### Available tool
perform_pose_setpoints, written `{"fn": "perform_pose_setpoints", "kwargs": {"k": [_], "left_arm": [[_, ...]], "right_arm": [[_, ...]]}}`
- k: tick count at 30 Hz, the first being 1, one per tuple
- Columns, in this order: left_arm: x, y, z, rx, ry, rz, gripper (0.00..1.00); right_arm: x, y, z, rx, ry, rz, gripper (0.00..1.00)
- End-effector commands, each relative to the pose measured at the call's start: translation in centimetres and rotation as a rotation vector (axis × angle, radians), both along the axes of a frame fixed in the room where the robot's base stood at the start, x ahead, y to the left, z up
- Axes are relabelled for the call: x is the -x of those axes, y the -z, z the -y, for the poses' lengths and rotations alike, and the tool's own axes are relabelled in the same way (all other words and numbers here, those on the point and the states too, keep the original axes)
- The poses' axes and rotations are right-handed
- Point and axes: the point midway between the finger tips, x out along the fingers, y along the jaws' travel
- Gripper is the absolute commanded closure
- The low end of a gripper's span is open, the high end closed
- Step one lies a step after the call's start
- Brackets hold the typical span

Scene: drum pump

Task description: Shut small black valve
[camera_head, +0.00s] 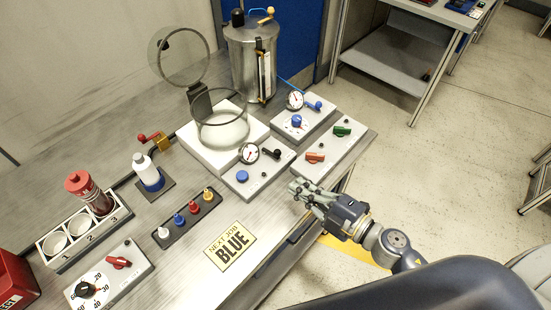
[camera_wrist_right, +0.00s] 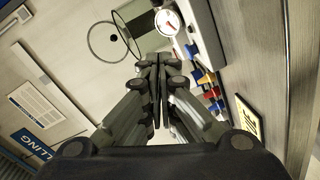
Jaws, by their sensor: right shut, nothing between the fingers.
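The small black valve (camera_head: 272,153) sits on a white block beside a round gauge (camera_head: 249,152), in the middle of the bench in the head view. My right gripper (camera_head: 297,187) is in front of and to the right of that block, with its fingertips apart from the valve. In the wrist view its fingers (camera_wrist_right: 155,75) are pressed together with nothing between them. A round gauge with a red needle (camera_wrist_right: 170,22) shows beyond the fingertips there; I cannot make out the black valve in that view. My left gripper is not in view.
The block also has a blue knob (camera_head: 242,176). Next to it are a panel with orange (camera_head: 315,157) and green (camera_head: 342,131) handles and a block with a blue valve (camera_head: 313,105). A glass vessel (camera_head: 222,132) stands behind. A "BLUE" sign (camera_head: 231,246) lies in front.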

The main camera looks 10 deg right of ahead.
Motion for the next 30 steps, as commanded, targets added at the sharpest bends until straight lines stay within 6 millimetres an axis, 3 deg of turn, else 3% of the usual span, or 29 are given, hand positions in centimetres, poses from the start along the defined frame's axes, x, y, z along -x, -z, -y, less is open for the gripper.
{"fn": "perform_pose_setpoints", "kwargs": {"k": [16,30], "left_arm": [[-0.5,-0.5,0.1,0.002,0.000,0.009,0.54],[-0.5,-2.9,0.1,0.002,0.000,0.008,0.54]], "right_arm": [[-0.6,0.0,-0.6,0.002,-0.008,0.000,1.00],[-7.3,0.5,-5.1,0.001,-0.007,0.003,1.00]]}}
